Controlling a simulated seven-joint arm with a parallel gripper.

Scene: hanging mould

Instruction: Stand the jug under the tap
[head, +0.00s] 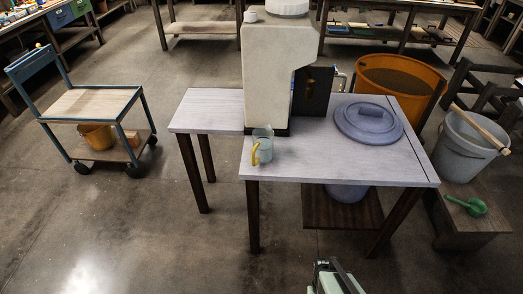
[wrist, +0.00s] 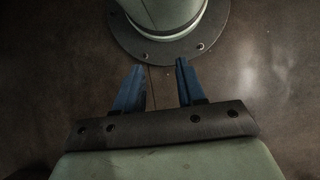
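The jug (head: 262,146) is a small clear vessel with a yellow handle. It stands upright on the grey table (head: 330,158), at the foot of a tall pale machine (head: 278,75). I cannot clearly make out the tap; a small shiny metal piece (head: 341,79) shows beside the dark panel (head: 312,90) right of the machine. My gripper (head: 334,267) is low in the head view, in front of the table and well apart from the jug. In the wrist view its two blue fingers (wrist: 159,68) are spread with nothing between them.
A grey round lid (head: 368,121) lies on the table's right side. An orange tub (head: 400,77) and a grey bucket (head: 464,148) stand to the right, with a green scoop (head: 467,206) nearby. A trolley (head: 92,105) stands at left. Floor in front is clear.

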